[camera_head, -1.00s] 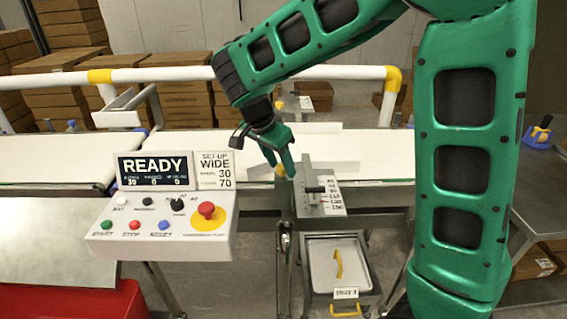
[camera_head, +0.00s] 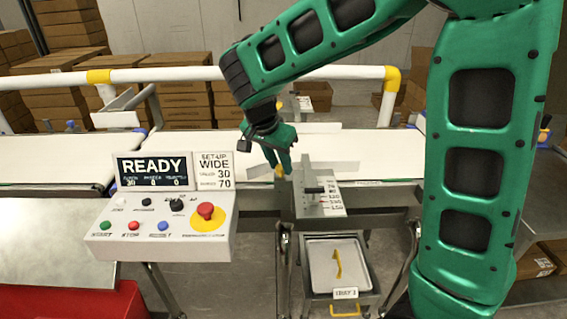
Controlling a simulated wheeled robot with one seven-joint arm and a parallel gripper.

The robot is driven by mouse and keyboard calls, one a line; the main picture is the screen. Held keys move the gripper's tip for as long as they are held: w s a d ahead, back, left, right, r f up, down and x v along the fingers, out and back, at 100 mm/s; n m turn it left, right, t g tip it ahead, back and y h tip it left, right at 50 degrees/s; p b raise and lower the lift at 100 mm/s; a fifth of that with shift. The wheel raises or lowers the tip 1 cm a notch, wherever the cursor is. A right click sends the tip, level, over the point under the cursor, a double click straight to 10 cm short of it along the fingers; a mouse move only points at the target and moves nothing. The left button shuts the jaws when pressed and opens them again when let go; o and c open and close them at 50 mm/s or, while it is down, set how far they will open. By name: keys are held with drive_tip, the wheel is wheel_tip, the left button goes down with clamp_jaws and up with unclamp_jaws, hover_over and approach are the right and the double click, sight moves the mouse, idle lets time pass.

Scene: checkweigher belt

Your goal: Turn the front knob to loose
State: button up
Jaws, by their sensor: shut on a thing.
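The front knob (camera_head: 279,172) is a small yellow piece at the near edge of the belt, beside the grey scale plate (camera_head: 325,202). Only a little of it shows. My gripper (camera_head: 284,167) reaches down from above with its green fingers shut on the knob, which they mostly hide. The knob's turn angle cannot be read. The scale plate has a black handle and printed numbers, and stands just right of the fingers.
The control box (camera_head: 160,235) with a READY display, buttons and a red stop knob stands left. A white guide rail (camera_head: 240,73) crosses behind the belt (camera_head: 375,165). A metal bin (camera_head: 314,285) sits below. Brown boxes (camera_head: 182,110) are stacked behind.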

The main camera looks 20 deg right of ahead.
drive_tip(key=n, duration=0.1)
drive_tip(key=n+y, duration=0.1)
drive_tip(key=n, duration=0.1)
drive_tip(key=s+n+t, duration=0.1)
drive_tip(key=n, duration=0.1)
drive_tip(key=shift+d+f+y, duration=0.2)
drive_tip(key=shift+d+y, duration=0.05)
drive_tip(key=shift+y, duration=0.15)
drive_tip(key=n, duration=0.2)
drive_tip(key=n+y, duration=0.1)
drive_tip(key=n, duration=0.1)
drive_tip(key=n+y, duration=0.1)
drive_tip(key=n, duration=0.1)
drive_tip(key=shift+d+n+t, duration=0.25)
drive_tip(key=shift+n+t, duration=0.05)
drive_tip(key=shift+n, duration=0.1)
drive_tip(key=n+y, duration=0.1)
drive_tip(key=n, duration=0.1)
drive_tip(key=n+y, duration=0.1)
drive_tip(key=n, duration=0.2)
drive_tip(key=shift+w+d+g, duration=0.1)
drive_tip(key=shift+g, duration=0.3)
drive_tip(key=n+y, duration=0.1)
drive_tip(key=n, duration=0.2)
drive_tip(key=shift+w+g, duration=0.1)
drive_tip(key=shift+g, duration=0.3)
drive_tip(key=shift+n+y, duration=0.4)
drive_tip(key=shift+n, duration=0.7)
drive_tip(key=shift+n+g, duration=0.3)
